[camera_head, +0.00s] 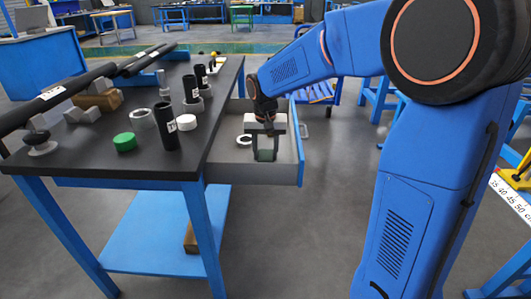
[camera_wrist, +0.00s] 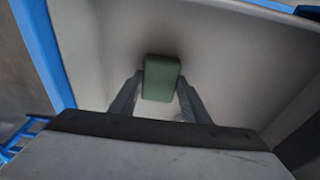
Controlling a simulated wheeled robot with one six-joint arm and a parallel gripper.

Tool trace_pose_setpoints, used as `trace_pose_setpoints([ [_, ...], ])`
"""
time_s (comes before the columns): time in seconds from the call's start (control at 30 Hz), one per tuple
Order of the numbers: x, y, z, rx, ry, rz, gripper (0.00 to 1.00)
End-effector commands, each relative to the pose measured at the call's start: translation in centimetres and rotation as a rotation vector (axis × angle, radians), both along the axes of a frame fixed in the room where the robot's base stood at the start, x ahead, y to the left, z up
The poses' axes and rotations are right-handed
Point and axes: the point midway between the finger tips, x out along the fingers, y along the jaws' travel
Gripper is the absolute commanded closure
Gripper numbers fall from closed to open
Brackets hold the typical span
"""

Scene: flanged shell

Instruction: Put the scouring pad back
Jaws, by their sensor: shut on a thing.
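The scouring pad (camera_wrist: 162,76) is a green block, seen upright between my fingertips in the wrist view. It also shows as a dark green patch (camera_head: 266,155) below my gripper in the head view. My gripper (camera_head: 265,148) points down into the open drawer (camera_head: 286,173) on the right side of the black-topped table. It is shut on the pad. In the wrist view the pale drawer floor (camera_wrist: 95,45) lies beyond the pad. I cannot tell whether the pad touches the floor.
A white ring (camera_head: 243,140) lies in the drawer, left of my gripper. The drawer walls rise close around my gripper.

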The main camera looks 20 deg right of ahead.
Motion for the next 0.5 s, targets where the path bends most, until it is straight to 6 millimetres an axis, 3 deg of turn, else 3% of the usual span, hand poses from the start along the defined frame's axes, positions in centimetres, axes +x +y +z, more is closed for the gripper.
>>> trace_pose_setpoints([
  [0.17, -0.01, 0.0, -0.25, 0.0, 0.001, 0.0, 0.79],
  [0.2, -0.01, 0.0, -0.23, 0.0, 0.001, 0.0, 0.51],
  [0.27, -0.01, 0.0, -0.22, 0.0, 0.001, 0.0, 0.39],
  [0.5, 0.0, 0.0, -0.2, 0.0, 0.001, 0.0, 0.39],
])
